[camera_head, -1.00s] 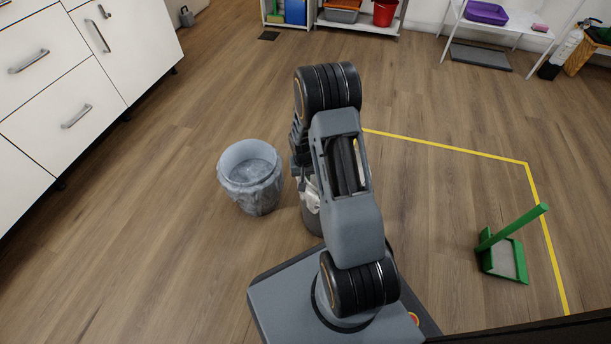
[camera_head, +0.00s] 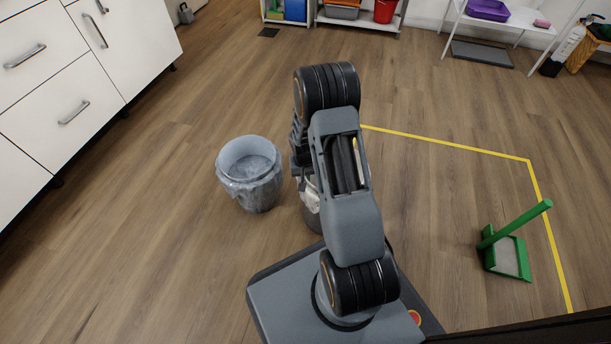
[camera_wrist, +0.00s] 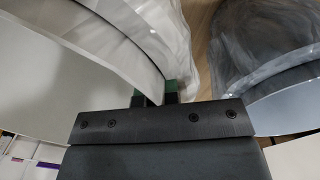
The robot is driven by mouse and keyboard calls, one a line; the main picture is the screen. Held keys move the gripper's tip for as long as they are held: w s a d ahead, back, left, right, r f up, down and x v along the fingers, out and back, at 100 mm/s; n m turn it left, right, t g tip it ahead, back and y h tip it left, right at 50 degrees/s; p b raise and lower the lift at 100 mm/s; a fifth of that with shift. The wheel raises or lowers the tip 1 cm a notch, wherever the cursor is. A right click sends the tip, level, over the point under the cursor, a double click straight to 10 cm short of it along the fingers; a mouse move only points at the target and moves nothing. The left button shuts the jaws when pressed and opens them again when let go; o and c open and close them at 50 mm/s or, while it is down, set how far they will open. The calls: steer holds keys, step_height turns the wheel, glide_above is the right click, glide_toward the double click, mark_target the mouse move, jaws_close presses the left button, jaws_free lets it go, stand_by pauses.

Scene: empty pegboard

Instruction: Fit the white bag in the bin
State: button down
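The white bag (camera_wrist: 150,30) hangs over the rim of a bin (camera_wrist: 60,75) at the left of the wrist view, its folds running down to my gripper. In the head view, the white bag (camera_head: 309,197) shows only as a strip, mostly hidden behind my arm. My gripper (camera_wrist: 157,93) has its green-tipped fingers close together on either side of the white bag's edge at the rim, with a thin fold between them. In the head view the fingers are hidden by the arm. Whether the bag lies fully around the rim cannot be told.
A second bin (camera_head: 247,161) with a clear greyish bag stands just left of my arm; it also fills the right of the wrist view (camera_wrist: 265,60). White drawers (camera_head: 60,80) stand at the left. A green dustpan (camera_head: 508,258) lies at the right. Open floor lies ahead.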

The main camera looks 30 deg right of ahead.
steer(key=shift+f+b, duration=0.45)
steer(key=shift+f, duration=0.3)
steer(key=c, duration=1.3)
jaws_free()
steer(key=shift+r, duration=0.1)
steer(key=r+p, duration=0.2)
steer(key=r, duration=0.2)
steer(key=r+p, duration=0.2)
steer(key=r, duration=0.3)
steer(key=r+p, duration=0.2)
steer(key=r, duration=0.2)
steer(key=shift+w+a+r, duration=0.1)
steer(key=shift+a+r, duration=0.25)
steer(key=shift+r, duration=0.05)
